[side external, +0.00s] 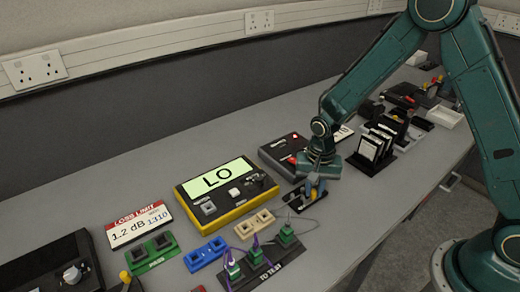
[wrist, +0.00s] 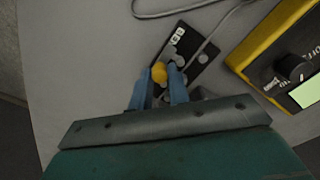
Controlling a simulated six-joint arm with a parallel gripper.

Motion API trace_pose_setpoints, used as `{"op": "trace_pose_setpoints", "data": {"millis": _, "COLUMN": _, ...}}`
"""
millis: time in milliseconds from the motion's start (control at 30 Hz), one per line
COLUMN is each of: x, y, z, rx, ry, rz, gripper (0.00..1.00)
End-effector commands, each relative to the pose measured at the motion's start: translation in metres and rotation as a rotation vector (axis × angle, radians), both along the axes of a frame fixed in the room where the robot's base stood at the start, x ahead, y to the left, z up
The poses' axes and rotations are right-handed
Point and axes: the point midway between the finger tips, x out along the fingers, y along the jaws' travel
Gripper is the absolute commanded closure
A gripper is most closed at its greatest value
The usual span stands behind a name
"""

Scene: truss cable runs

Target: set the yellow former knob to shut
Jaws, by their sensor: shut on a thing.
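The yellow former knob (wrist: 159,72) sits at the edge of a small black former plate (wrist: 199,67), which carries grey round parts and a white marking. My gripper (wrist: 161,83) has blue fingers, one on each side of the knob, and is shut on it. In the side external view my gripper (side external: 313,187) points down over the black plate (side external: 297,203), and its fingers and wrist hide most of the knob. I cannot tell from these views which setting the knob is at.
A yellow-edged meter reading LO (side external: 223,181) stands left of the former; its yellow side shows close by in the wrist view (wrist: 259,38). A grey cable (wrist: 205,38) runs over the plate. A dark box (side external: 284,150) stands behind my gripper, and green connectors (side external: 287,236) stand in front.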

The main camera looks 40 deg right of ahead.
Motion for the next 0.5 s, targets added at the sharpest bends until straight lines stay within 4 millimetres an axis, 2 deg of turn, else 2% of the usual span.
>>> {"op": "trace_pose_setpoints", "data": {"millis": 300, "x": 0.016, "y": 0.0, "z": 0.0, "rx": 0.001, "ry": -0.001, "rz": 0.0, "gripper": 1.0}}
{"op": "trace_pose_setpoints", "data": {"millis": 500, "x": 0.02, "y": 0.0, "z": 0.0, "rx": 0.001, "ry": -0.006, "rz": 0.0, "gripper": 1.0}}
